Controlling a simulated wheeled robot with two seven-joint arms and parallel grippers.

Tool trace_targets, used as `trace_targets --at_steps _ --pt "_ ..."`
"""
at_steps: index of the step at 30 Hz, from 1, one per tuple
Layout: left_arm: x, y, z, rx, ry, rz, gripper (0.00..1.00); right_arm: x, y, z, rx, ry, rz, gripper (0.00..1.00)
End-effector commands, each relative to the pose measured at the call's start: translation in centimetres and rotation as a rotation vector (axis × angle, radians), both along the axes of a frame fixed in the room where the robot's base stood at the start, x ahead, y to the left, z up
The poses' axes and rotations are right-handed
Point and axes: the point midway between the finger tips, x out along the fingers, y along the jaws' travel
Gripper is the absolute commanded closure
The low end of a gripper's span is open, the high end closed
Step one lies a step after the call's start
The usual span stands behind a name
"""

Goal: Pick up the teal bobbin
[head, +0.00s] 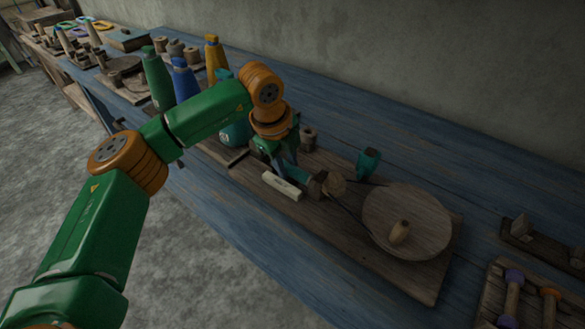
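A teal bobbin (299,174) with a wooden end lies on its side on the wooden winding board, beside a small white block (282,187). My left gripper (285,164) points down at the bobbin's near-left end, and its fingers hide part of it. The fingers are small and dark here, so I cannot tell whether they touch or grip the bobbin. A second teal piece (368,163) stands on the board farther right. My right gripper is not in view.
The winding board carries a round wooden disc (408,220) with a peg and a small wooden spool (308,138). Green, blue and orange cones (214,56) stand behind my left arm. A rack of coloured-end bobbins (512,296) is at lower right. The blue table's back strip (440,140) is clear.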

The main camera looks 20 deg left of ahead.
Motion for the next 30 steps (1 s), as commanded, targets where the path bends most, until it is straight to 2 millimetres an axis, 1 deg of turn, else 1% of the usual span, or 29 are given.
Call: trace_targets --at_steps 1,2,3,5,14,17,20,22,26,29,30 --pt "0.0 0.0 0.0 0.0 0.0 0.0 0.68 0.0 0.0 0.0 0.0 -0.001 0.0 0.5" --pt "0.0 0.0 0.0 0.0 0.0 -0.001 0.73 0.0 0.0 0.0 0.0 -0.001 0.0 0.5" --pt "0.0 0.0 0.0 -0.001 0.0 -0.001 0.84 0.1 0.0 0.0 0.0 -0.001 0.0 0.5" --pt "0.0 0.0 0.0 -0.001 0.0 -0.001 1.0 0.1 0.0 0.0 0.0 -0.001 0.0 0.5" --pt "0.0 0.0 0.1 -0.001 0.0 -0.001 1.0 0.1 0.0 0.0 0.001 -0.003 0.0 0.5" --pt "0.0 0.0 0.5 -0.001 -0.001 -0.001 1.0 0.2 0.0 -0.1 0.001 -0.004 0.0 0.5" --pt "0.1 -0.1 1.8 -0.001 -0.004 -0.001 1.0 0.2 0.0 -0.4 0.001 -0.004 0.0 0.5" --pt "0.1 -0.1 3.3 -0.002 -0.004 -0.001 1.0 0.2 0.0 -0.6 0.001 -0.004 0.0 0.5" --pt "-2.3 -0.8 6.0 -0.001 -0.007 -0.005 1.0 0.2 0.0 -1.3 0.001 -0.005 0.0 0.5" --pt "-4.5 -1.5 8.7 -0.001 -0.009 -0.006 1.0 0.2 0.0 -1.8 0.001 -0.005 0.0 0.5" --pt "-5.6 -1.8 9.3 0.0 -0.009 -0.007 1.0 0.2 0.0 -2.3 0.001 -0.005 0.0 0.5"
